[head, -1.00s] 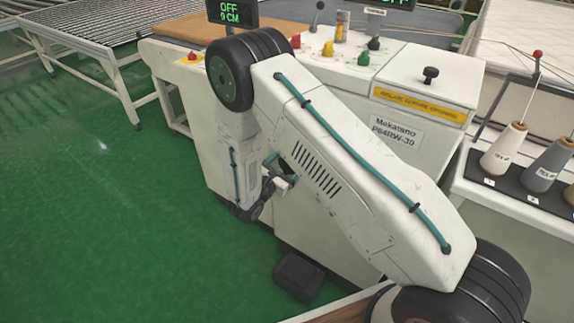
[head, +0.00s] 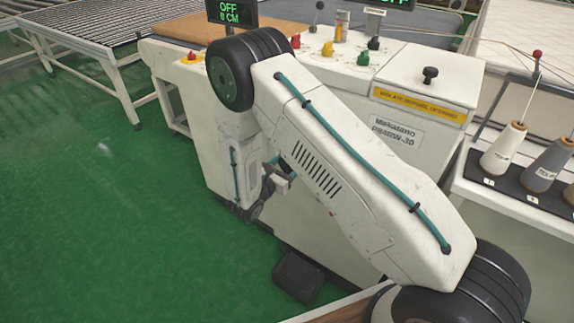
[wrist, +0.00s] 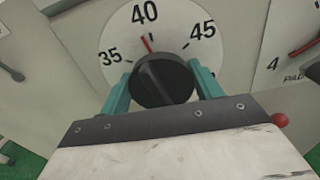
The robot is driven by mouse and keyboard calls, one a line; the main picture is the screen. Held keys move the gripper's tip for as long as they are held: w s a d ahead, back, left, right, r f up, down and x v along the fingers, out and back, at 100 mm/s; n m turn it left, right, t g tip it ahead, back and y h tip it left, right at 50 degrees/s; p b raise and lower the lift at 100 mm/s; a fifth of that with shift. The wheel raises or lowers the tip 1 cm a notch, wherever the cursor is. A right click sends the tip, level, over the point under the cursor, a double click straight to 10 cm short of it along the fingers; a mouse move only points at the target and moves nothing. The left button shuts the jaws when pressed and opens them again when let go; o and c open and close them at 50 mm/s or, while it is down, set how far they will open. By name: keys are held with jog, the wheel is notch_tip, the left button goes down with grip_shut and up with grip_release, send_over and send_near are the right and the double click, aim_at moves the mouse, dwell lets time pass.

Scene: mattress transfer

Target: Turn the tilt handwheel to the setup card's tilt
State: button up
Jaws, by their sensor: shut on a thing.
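The tilt handwheel (wrist: 160,82) is a black round knob in front of a white dial (wrist: 184,22) marked 35, 40 and 45 in the wrist view. A red pointer (wrist: 147,43) on the dial stands close to 40, just on the 35 side. My gripper (wrist: 162,88) has its teal fingers on both sides of the knob and is shut on it. In the head view my arm hides the handwheel and the dial. I cannot make out the setup card.
A second dial (wrist: 300,50) with a red pointer sits at the right. In the head view a white machine (head: 400,110) carries several coloured knobs and a display (head: 232,13) reading OFF. A dark pedal box (head: 298,275) lies on the green floor (head: 90,200), which is clear at left.

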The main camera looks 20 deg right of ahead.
jog(key=n, duration=0.5)
jog(key=shift+a+f, duration=0.1)
jog(key=n, duration=0.5)
jog(key=shift+w+f+n, duration=0.1)
jog(key=shift+n, duration=0.3)
jog(key=n, duration=0.5)
jog(key=shift+f, duration=0.15)
jog(key=n, duration=0.6)
jog(key=shift+f, duration=0.15)
jog(key=o, duration=1)
jog(key=shift+a, duration=0.1)
